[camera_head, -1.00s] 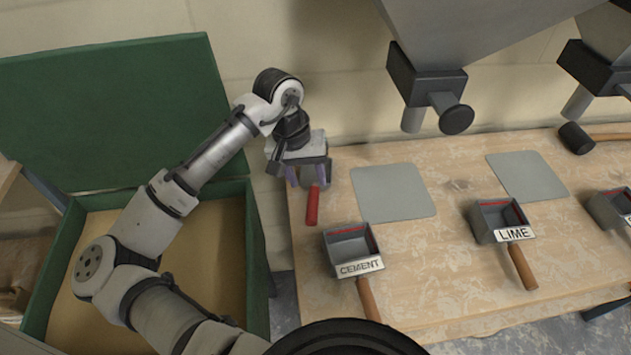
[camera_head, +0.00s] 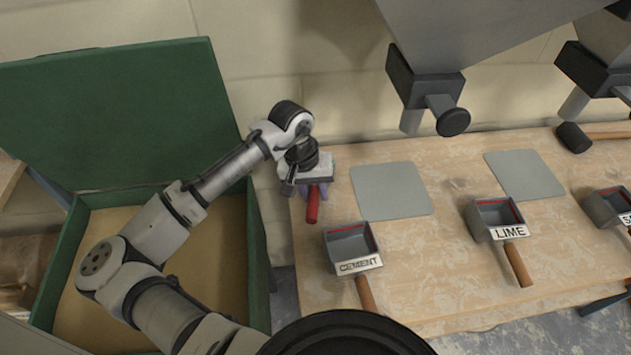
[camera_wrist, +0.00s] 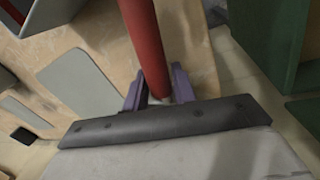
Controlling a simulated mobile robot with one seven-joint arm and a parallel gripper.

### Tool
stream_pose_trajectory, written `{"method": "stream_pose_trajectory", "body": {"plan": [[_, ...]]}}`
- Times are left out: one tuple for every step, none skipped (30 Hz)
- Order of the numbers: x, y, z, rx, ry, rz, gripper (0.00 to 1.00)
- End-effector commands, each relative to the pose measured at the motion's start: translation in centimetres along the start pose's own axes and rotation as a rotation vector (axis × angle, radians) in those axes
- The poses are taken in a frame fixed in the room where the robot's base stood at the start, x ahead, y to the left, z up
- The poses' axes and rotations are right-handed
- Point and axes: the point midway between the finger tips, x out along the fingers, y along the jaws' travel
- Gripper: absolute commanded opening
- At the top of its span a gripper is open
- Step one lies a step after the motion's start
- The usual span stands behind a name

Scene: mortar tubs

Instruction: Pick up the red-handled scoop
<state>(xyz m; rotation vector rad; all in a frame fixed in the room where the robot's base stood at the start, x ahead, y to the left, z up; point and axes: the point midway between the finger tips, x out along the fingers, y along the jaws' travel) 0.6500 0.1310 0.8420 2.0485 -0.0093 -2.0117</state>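The red-handled scoop shows as a red handle (camera_head: 312,206) at the left end of the workbench, under and in front of my gripper (camera_head: 312,191). The rest of the scoop is hidden or cannot be made out. In the wrist view the red handle (camera_wrist: 146,45) runs down from the top edge and passes between the two purple fingers of my gripper (camera_wrist: 158,88). The fingers lie close on both sides of it. I cannot tell whether they touch it or leave a small gap.
Scoops labelled CEMENT (camera_head: 350,242) and LIME (camera_head: 494,219) lie on the workbench (camera_head: 440,290), with another at the right edge. Grey mats (camera_head: 391,190) (camera_head: 524,175) lie behind. A hopper outlet (camera_head: 426,88) hangs above. An open green chest (camera_head: 258,265) stands left of the bench.

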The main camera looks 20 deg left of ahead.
Motion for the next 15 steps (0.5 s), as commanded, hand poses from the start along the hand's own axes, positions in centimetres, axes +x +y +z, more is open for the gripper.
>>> {"method": "stream_pose_trajectory", "body": {"plan": [[-0.01,0.01,0.0,0.0,0.0,0.0,0.2],[-0.01,0.01,0.0,0.0,0.0,0.0,0.16],[-0.02,0.01,0.0,0.0,0.0,0.0,0.1],[-0.02,0.01,0.0,0.0,0.0,0.0,0.07],[-0.02,0.01,0.0,0.0,0.0,0.0,0.03],[-0.02,0.01,0.0,0.0,0.0,0.0,0.0],[-0.03,0.01,0.0,0.0,0.0,0.0,0.0],[-0.07,0.02,-0.02,0.0,0.001,0.0,0.0],[-0.07,0.02,-0.02,0.0,0.001,0.0,0.0],[-0.07,0.02,-0.02,0.0,0.001,0.0,0.0],[-0.07,0.02,-0.02,0.0,0.001,0.0,0.0],[-0.07,0.02,-0.02,0.0,0.001,0.0,0.0],[-0.08,0.02,-0.02,0.0,0.001,0.0,0.0],[-0.09,0.02,-0.02,0.0,0.001,0.0,0.0],[-0.14,0.03,-0.03,0.001,0.001,0.0,0.0]]}}
